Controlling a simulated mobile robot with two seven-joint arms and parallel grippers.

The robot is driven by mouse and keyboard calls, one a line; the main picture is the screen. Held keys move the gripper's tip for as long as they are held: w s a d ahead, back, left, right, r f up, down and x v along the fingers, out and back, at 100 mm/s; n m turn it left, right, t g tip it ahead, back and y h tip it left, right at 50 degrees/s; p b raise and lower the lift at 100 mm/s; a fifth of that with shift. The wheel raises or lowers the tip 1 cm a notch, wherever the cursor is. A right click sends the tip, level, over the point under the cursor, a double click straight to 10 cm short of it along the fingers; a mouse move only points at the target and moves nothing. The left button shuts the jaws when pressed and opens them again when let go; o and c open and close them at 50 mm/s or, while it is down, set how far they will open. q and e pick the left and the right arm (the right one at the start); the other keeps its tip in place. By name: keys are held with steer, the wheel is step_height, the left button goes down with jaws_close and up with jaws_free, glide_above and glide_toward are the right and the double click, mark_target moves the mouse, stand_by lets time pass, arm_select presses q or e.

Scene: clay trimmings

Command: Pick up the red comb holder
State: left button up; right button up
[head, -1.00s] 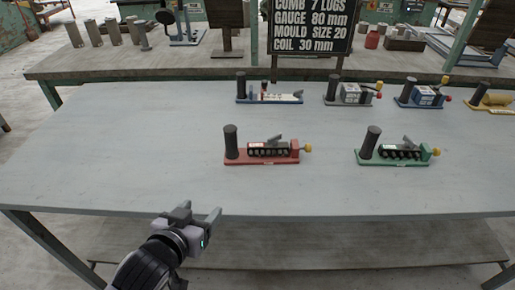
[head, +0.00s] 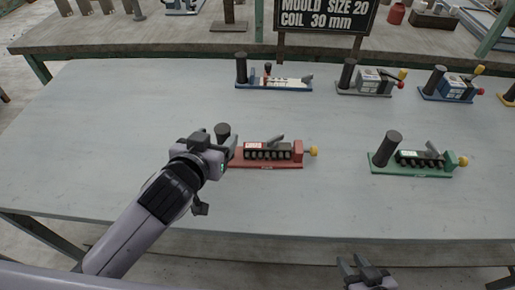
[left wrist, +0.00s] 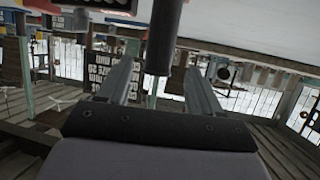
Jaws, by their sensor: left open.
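The red comb holder (head: 270,162) lies on the grey table, with a black ribbed comb, a yellow knob at its right end and a dark upright handle (head: 222,130) at its left end. My left gripper (head: 219,141) is open at that handle and hides its lower part and the holder's left end. In the left wrist view a dark cylinder (left wrist: 163,40), which looks like the handle, shows between the two open fingers (left wrist: 160,85). Touch cannot be told. My right gripper (head: 356,264) is at the bottom edge, with a gap between its fingers, apparently empty.
A green holder (head: 412,170) stands to the right on the same table. Blue (head: 273,86), grey (head: 366,90) and another blue holder (head: 447,95) stand behind. A black sign (head: 325,15) stands at the back. The table's left side is clear.

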mark_target(220, 136)
arm_select(q)
steer(key=shift+x, duration=2.4)
steer(key=shift+s+d+f, duration=0.1)
steer(key=shift+f, duration=0.05)
jaws_close()
